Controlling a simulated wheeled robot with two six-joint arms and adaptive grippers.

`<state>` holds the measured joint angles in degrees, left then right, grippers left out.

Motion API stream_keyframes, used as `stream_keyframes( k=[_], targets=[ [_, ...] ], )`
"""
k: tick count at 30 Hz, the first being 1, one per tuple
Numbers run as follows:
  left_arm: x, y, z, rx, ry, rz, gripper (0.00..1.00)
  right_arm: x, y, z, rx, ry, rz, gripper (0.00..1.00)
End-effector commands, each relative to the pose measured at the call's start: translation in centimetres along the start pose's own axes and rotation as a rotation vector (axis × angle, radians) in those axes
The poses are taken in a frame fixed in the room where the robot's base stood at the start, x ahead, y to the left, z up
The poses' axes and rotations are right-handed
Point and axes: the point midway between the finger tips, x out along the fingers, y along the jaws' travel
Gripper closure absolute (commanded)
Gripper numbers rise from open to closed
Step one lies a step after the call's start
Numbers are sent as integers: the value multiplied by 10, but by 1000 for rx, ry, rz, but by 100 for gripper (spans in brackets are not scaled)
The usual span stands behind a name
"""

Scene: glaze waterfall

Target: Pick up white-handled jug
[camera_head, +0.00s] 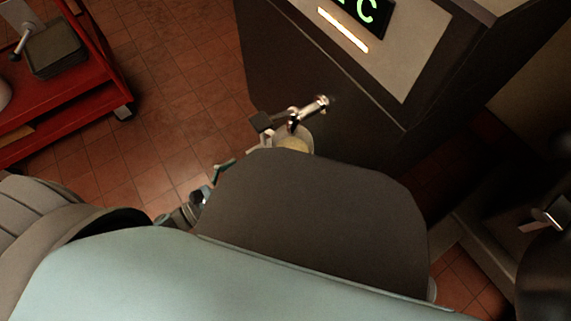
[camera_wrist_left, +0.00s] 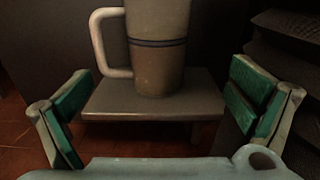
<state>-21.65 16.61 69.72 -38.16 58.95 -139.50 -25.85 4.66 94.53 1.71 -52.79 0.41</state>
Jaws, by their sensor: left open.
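The white-handled jug (camera_wrist_left: 158,55) stands upright on a small grey shelf (camera_wrist_left: 110,103) in the left wrist view. Its body is grey-brown with a dark blue band, and its white handle (camera_wrist_left: 110,45) points left. Its top is cut off by the frame. In the head view the jug (camera_head: 299,136) is under a metal tap, partly hidden from below by a dark rounded shape. My left gripper (camera_wrist_left: 160,108) is open, with its green-padded fingers wide apart on either side, in front of the jug and apart from it. In the head view only a bit of the left gripper (camera_head: 222,172) shows.
The metal tap (camera_head: 312,106) juts from a dark cabinet (camera_head: 345,120) with a lit green display (camera_head: 365,10). A red cart (camera_head: 85,90) stands at the upper left with a dark block on it. Tiled floor (camera_head: 185,85) lies free between cart and cabinet.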

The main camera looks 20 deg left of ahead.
Motion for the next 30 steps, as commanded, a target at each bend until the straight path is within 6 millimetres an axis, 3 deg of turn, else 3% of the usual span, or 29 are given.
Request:
stream_keyframes(
  k=[7, 19, 26, 30],
  targets=[
    [64, 0, 5, 10, -7, -2, 0, -14, 1, -6, -11, -3, 1, 60],
    [131, 4, 0, 6, -5, -2, 0, -42, -2, -13, -35, -19, 1, 60],
    [138, 4, 1, 5, -2, -1, 0, -46, -2, -14, -37, -23, 1, 60],
    [138, 4, 1, 5, -2, -1, 18, -46, -2, -14, -37, -23, 2, 60]
  ],
)
